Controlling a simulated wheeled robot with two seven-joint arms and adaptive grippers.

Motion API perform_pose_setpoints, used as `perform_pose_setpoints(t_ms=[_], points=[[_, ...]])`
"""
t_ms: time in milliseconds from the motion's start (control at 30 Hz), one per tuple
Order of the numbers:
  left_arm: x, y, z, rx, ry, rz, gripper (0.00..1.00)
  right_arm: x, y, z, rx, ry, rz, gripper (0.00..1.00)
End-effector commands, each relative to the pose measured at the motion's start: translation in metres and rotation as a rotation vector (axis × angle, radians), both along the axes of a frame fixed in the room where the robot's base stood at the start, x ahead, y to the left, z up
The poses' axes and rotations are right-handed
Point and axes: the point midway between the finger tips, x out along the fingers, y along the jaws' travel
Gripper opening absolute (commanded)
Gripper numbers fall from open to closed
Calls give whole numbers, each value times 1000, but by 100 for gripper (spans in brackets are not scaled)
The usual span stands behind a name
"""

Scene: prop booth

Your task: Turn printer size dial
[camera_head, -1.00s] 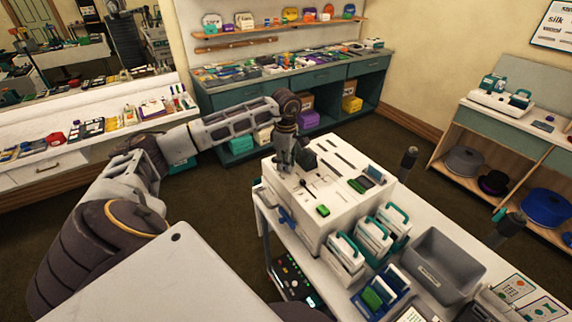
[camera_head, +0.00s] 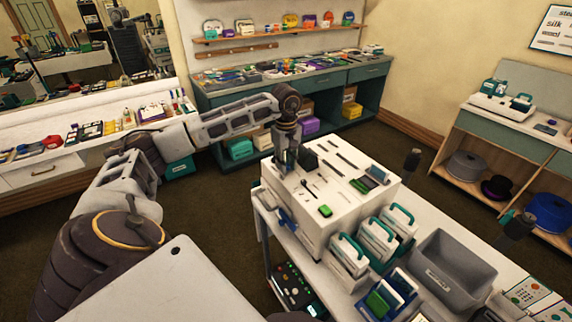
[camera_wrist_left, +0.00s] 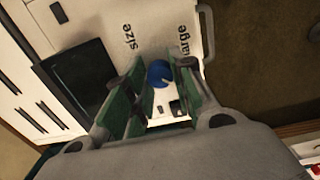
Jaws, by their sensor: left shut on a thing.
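The white printer (camera_head: 318,225) stands on a cart, with dark slots, a small lever and a green button (camera_head: 325,211) on its top. My left gripper (camera_head: 283,171) points down at the printer's far left corner. In the left wrist view, the blue size dial (camera_wrist_left: 158,74) sits between the green-padded fingers of my left gripper (camera_wrist_left: 160,86), which are shut on it. The printed words "size" and "large" show beside it. The fingers partly hide the dial, and its pointer cannot be made out. My right gripper is not in view.
A grey bin (camera_head: 447,268) and white cases with teal handles (camera_head: 378,240) stand beside the printer on the white cart. Two dark upright posts rise near the cart's far side. In the wrist view, a dark panel (camera_wrist_left: 75,82) lies left of the fingers.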

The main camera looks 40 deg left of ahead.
Motion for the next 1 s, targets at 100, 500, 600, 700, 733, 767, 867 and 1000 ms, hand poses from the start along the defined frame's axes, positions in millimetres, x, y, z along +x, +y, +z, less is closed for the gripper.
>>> perform_pose_setpoints(t_ms=[100,500,600,700,733,767,867,1000], points=[[0,0,0,1,-1,-22,0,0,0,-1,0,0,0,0],[0,0,1,1,-1,-34,0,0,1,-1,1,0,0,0],[0,0,1,1,-1,-33,31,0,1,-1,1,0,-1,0],[0,0,1,1,0,-33,44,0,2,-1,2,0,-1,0],[0,0,0,1,0,-33,47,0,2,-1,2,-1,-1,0],[0,0,0,0,0,-33,48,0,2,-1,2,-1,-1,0],[0,0,0,0,0,-33,48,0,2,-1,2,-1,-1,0],[0,0,0,0,0,-33,48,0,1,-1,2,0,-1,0]])
